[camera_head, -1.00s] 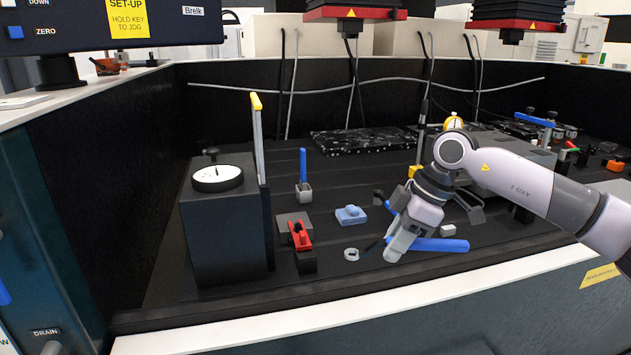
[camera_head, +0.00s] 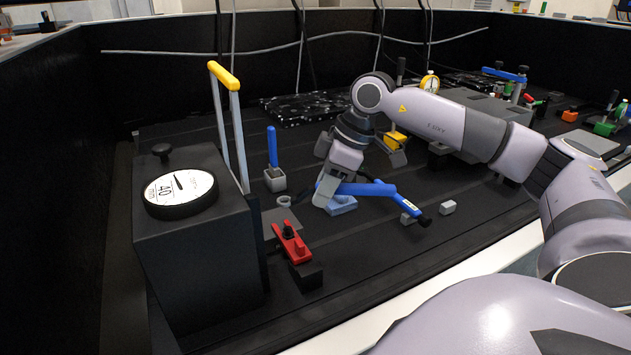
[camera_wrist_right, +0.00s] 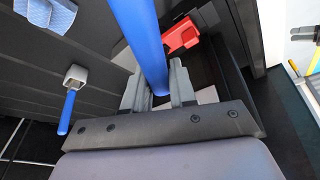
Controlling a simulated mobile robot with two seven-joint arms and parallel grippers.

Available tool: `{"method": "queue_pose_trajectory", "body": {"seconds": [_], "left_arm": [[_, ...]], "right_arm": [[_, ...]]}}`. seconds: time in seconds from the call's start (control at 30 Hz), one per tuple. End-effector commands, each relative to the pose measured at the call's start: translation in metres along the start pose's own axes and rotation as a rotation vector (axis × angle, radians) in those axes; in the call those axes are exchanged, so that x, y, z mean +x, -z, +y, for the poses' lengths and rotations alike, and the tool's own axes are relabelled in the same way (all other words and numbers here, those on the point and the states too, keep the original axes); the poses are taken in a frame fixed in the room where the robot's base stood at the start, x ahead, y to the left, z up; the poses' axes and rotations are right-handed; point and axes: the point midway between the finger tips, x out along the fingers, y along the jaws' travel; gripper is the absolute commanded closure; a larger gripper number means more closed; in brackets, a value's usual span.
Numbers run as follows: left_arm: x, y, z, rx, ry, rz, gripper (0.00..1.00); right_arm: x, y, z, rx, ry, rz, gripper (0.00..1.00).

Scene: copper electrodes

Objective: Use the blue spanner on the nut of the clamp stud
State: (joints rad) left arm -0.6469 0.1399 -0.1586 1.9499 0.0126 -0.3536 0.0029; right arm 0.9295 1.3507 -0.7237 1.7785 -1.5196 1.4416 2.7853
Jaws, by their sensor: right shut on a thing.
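My right gripper (camera_head: 325,198) is shut on the blue spanner (camera_head: 355,188) above the bench. The spanner's pale ring end (camera_head: 284,201) points left and shows just behind the red clamp (camera_head: 292,242), apparently apart from it. The clamp sits on a dark block, with a dark stud and nut (camera_head: 288,231) on top. In the right wrist view, the spanner's blue handle (camera_wrist_right: 143,40) runs between the jaws (camera_wrist_right: 160,90), and the red clamp (camera_wrist_right: 181,36) shows beyond them. The ring is hidden there. My left gripper is not in view.
A black box with a dial (camera_head: 180,190) and a yellow-topped handle (camera_head: 224,75) stands left of the clamp. A grey block with an upright blue handle (camera_head: 272,148) stands behind.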

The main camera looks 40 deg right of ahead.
Motion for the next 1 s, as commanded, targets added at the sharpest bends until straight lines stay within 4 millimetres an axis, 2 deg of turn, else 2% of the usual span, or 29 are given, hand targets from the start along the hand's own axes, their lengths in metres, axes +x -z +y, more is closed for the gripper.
{"method": "queue_pose_trajectory", "body": {"seconds": [0.67, 1.0], "left_arm": [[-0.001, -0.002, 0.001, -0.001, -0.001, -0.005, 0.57], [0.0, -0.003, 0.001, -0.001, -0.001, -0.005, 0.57]], "right_arm": [[0.047, -0.02, 0.0, 0.0, 0.0, -0.002, 1.0], [0.046, -0.021, 0.0, 0.001, -0.002, 0.004, 1.0]]}}
